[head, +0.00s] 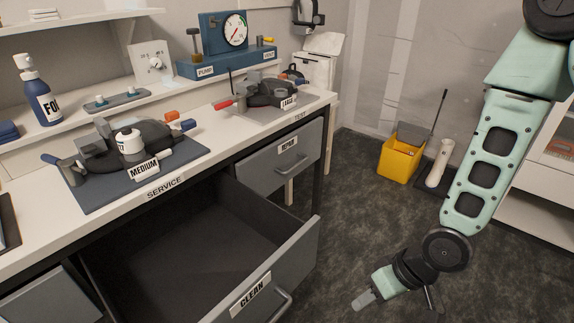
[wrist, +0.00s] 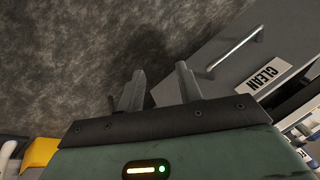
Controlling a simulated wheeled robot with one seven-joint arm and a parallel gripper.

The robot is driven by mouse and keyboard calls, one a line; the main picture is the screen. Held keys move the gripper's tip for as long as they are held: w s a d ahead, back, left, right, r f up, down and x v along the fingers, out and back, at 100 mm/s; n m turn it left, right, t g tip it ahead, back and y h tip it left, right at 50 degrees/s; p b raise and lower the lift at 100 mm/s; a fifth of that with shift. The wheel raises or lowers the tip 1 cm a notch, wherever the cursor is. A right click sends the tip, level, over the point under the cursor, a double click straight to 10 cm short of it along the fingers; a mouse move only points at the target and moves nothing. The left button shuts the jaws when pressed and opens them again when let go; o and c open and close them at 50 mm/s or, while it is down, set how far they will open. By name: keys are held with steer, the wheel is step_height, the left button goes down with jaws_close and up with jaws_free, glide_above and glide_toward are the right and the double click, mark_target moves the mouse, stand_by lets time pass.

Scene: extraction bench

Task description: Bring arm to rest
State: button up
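My arm (head: 485,160) hangs down at the right of the head view, with its lower end bent toward the open CLEAN drawer. My gripper (head: 364,300) is low over the floor, to the right of the drawer front and apart from it. In the wrist view my gripper (wrist: 160,88) shows two fingers standing apart with nothing between them. The CLEAN drawer (head: 305,255) is pulled out, and the part of its inside that shows is empty. Its handle (wrist: 237,50) lies just right of my fingers in the wrist view.
The bench (head: 25,250) carries a MEDIUM mask on the SERVICE mat (head: 75,195) and a LARGE mask on the TEST mat (head: 240,115). The REPAIR drawer (head: 265,165) is shut. A yellow bucket (head: 398,160) stands by the wall. Dark floor (head: 370,225) is clear between bench and bucket.

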steer(key=s+a+r+n+h+p, duration=0.1)
steer(key=s+r, duration=0.4)
steer(key=r, duration=0.6)
steer(key=s+a+r+n+h+p, duration=0.1)
steer(key=s+r+h, duration=0.2)
steer(key=r, duration=0.9)
steer(key=shift+s+a+r+g, duration=0.2)
steer(key=shift+s+a+g, duration=0.1)
steer(key=shift+s, duration=0.9)
